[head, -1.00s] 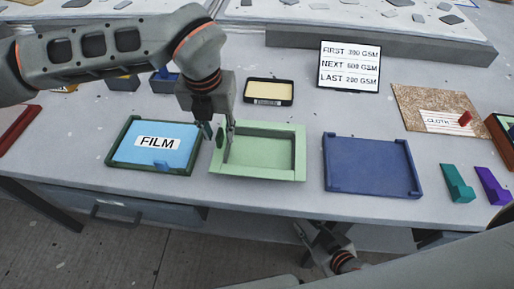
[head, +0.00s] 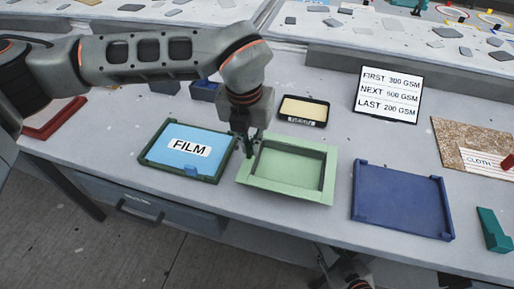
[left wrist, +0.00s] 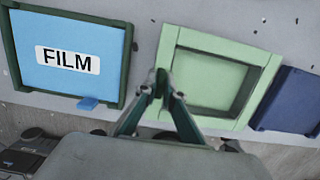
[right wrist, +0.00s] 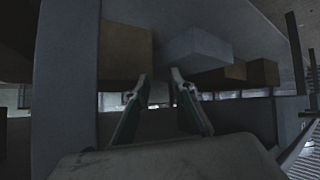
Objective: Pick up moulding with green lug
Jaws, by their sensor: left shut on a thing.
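The light green moulding (head: 290,171), a rectangular frame with a recessed inside, is on the bench between the FILM tray and the blue mould. My left gripper (head: 248,147) comes down on its left rim with its fingers closed there. The left wrist view shows the fingertips (left wrist: 161,88) together at the left wall of the moulding (left wrist: 213,82). A small dark green part shows at the fingers; I cannot tell lug from finger. I cannot tell whether the moulding is clear of the bench. My right gripper (right wrist: 158,85) is open and empty below the bench top, facing boxes.
The dark green FILM tray (head: 213,176) stands close on the left, the blue mould (head: 402,200) on the right. A black-rimmed tray (head: 303,111) and an order sign (head: 388,93) stand behind. Boxes (right wrist: 125,50) fill the shelf before my right gripper.

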